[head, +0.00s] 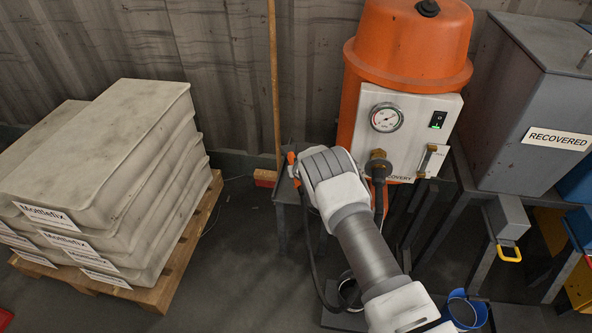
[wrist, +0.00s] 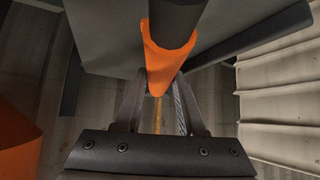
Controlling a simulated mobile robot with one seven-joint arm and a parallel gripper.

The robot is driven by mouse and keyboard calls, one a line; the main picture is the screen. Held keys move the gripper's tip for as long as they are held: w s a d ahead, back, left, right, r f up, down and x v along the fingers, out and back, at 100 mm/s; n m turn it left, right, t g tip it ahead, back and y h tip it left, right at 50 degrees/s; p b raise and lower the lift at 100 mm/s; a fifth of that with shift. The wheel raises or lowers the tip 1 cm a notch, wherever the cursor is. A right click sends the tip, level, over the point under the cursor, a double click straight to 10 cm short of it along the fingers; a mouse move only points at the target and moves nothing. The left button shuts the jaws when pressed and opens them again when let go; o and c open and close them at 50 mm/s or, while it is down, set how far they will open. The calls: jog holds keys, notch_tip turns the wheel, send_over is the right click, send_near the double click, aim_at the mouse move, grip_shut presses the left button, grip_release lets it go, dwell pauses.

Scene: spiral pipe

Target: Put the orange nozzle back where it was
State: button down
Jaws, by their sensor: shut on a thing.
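The orange nozzle (wrist: 167,60) fills the upper middle of the wrist view, with a dark round part running up from it. My gripper (wrist: 158,98) has its two fingers on either side of the nozzle's lower end and is shut on it. In the head view only a small orange piece of the nozzle (head: 291,158) shows at the left edge of my wrist, which hides the fingers. A black hose (head: 312,250) hangs below my wrist toward the floor. The place where the nozzle was cannot be made out for sure.
A grey "RECOVERED" bin (head: 520,100) is right. Stacked sacks (head: 100,160) on a pallet (head: 185,255) are left. A blue bucket (head: 465,312) stands low right.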

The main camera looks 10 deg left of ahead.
jog(key=shift+f, duration=0.2)
jog(key=c, duration=0.5)
grip_release()
jog(key=shift+r, duration=0.1)
jog(key=shift+r+p, duration=0.6)
jog(key=shift+p, duration=0.1)
jog(key=p+v, duration=0.3)
jog(key=v, duration=0.8)
jog(key=shift+s+d+p, duration=0.2)
jog(key=shift+s+p, duration=0.15)
